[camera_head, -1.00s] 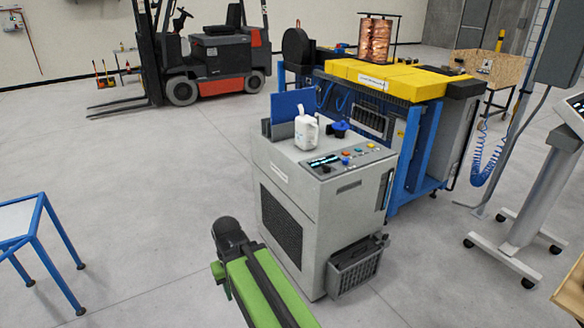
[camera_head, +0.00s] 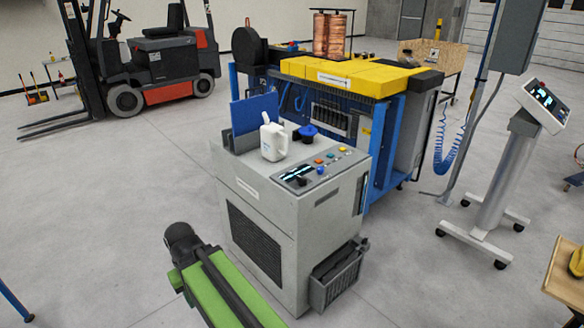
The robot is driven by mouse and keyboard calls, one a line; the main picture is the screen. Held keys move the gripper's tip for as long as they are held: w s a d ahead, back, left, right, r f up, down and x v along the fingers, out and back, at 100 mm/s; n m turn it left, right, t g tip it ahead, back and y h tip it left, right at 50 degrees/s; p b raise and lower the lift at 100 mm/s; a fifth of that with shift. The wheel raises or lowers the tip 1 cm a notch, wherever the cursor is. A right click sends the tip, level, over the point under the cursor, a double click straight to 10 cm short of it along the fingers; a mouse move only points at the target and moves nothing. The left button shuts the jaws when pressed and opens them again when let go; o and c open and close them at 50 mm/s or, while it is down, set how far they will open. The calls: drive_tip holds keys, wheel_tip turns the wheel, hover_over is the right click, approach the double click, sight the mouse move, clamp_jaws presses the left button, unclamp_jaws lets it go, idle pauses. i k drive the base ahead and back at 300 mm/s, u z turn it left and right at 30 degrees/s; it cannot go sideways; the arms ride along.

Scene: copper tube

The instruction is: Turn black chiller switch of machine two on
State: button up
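A grey cabinet (camera_head: 288,222) with a sloped control panel stands in the middle; I take it for the chiller. Its panel has a small lit display (camera_head: 298,171), a small black knob (camera_head: 302,181), a blue button (camera_head: 320,170) and small orange and yellow buttons. The knob's turn position is too small to tell, and the cabinet's label is unreadable. My green and black arm (camera_head: 215,290) shows at the bottom, in front and left of the cabinet. My gripper cannot be made out.
A white jug (camera_head: 272,138) and a blue-topped item (camera_head: 307,132) stand on the cabinet. A dark basket (camera_head: 337,275) hangs at its front right. A blue-framed machine with yellow covers (camera_head: 345,74) is behind. A wheeled screen stand (camera_head: 505,165) is right.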

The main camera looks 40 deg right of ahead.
sight(302, 181)
drive_tip(key=i, duration=1.05)
drive_tip(key=u, duration=0.05)
